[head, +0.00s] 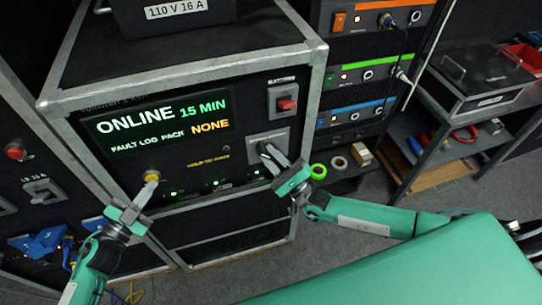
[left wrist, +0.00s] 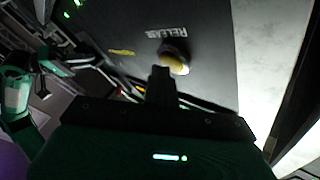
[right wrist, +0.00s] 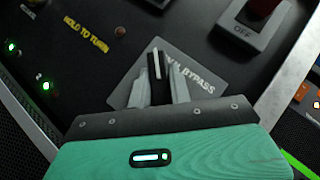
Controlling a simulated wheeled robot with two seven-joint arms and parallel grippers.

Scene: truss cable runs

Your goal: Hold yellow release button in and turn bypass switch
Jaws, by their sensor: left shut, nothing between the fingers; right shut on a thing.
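The yellow release button (head: 152,176) is on the black front panel of the rack case, low at left. It also shows in the left wrist view (left wrist: 177,63) beside the word RELEASE. My left gripper (head: 148,188) is shut and empty, its tips at the button; I cannot tell whether the button is pressed in. The bypass switch has a grey plate (head: 278,137), partly labelled BYPASS in the right wrist view (right wrist: 205,82). My right gripper (head: 269,153) is shut on its black handle (right wrist: 156,62), which has a white line. The fingers hide part of the handle.
The panel's display (head: 160,120) reads ONLINE 15 MIN, fault log pack NONE. A red switch (head: 286,103) sits above the bypass switch. A rack of units (head: 365,75) stands to the right, with tape rolls (head: 319,171) on a low shelf. A metal bench (head: 470,85) stands further right.

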